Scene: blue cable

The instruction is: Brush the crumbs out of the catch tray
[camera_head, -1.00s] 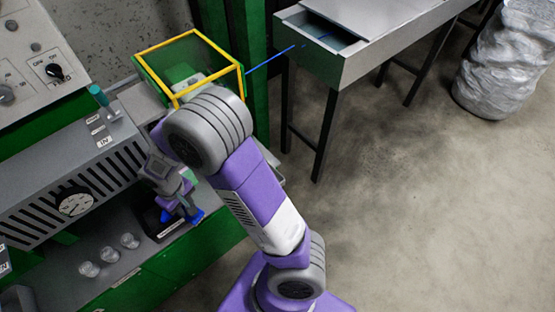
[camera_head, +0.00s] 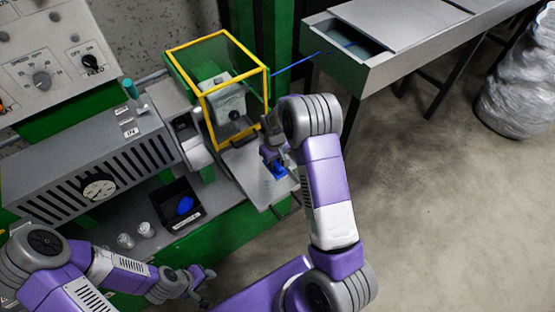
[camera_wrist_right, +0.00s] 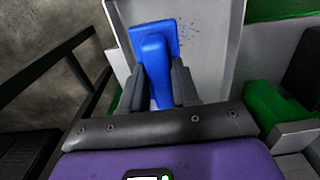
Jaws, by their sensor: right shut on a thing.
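The catch tray is a grey metal tray (camera_head: 240,165) below the yellow-framed guard in the head view. It also fills the upper middle of the right wrist view (camera_wrist_right: 215,60), with small dark crumbs (camera_wrist_right: 187,22) at its far part. My right gripper (camera_wrist_right: 157,88) is shut on a blue brush (camera_wrist_right: 154,45), whose wide head lies over the tray. The brush also shows in the head view (camera_head: 279,172). I cannot tell whether it touches the tray floor. My left gripper (camera_head: 205,286) looks open and empty at the lower left, away from the tray.
A black holder (camera_head: 165,218) with another blue item (camera_head: 185,205) sits on the ledge, beside small clear jars (camera_head: 126,241). The yellow-framed guard (camera_head: 262,100) stands close behind my right gripper. A blue cable (camera_head: 295,66) runs to the grey trough (camera_head: 355,72). Open floor lies to the right.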

